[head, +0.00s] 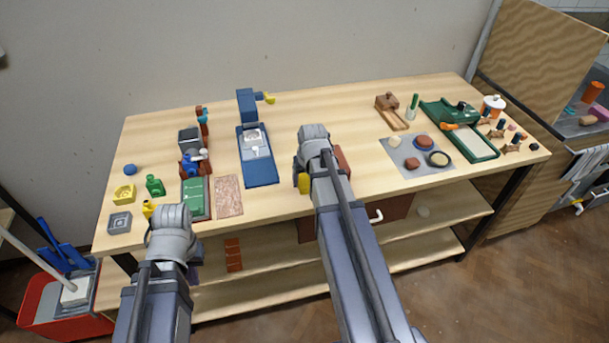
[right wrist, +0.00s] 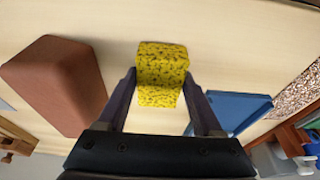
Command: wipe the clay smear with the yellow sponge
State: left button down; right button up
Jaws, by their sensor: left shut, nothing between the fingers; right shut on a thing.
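The yellow sponge (right wrist: 161,72), speckled with dark spots, is between the fingers of my right gripper (right wrist: 165,95), which is shut on it. In the head view the sponge (head: 304,183) shows as a small yellow patch beside my right arm, near the table's front edge. I cannot tell whether it touches the tabletop. I cannot make out the clay smear in either view; my right arm covers part of the table. My left gripper (head: 196,252) is low at the front left edge of the table, mostly hidden behind its own arm. It is shut and empty.
A red-brown block (right wrist: 55,85) stands beside the sponge, partly behind my right arm in the head view (head: 343,160). A blue tray (head: 260,172) and a speckled board (head: 229,196) lie left of it. A grey mat (head: 400,167) with several pieces lies right.

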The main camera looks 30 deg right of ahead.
aim_at(309, 190)
jog(key=shift+s, duration=0.1)
jog(key=shift+s+a+r, duration=0.1)
jog(key=shift+s+a, duration=0.15)
jog(key=shift+s, duration=0.7)
jog(key=shift+s+a, duration=0.25)
jog(key=shift+s, duration=0.65)
notch_tip(309, 190, up, 6)
jog(key=p, duration=0.6)
jog(key=shift+w, duration=0.1)
notch_tip(309, 190, up, 3)
jog(key=p, duration=0.3)
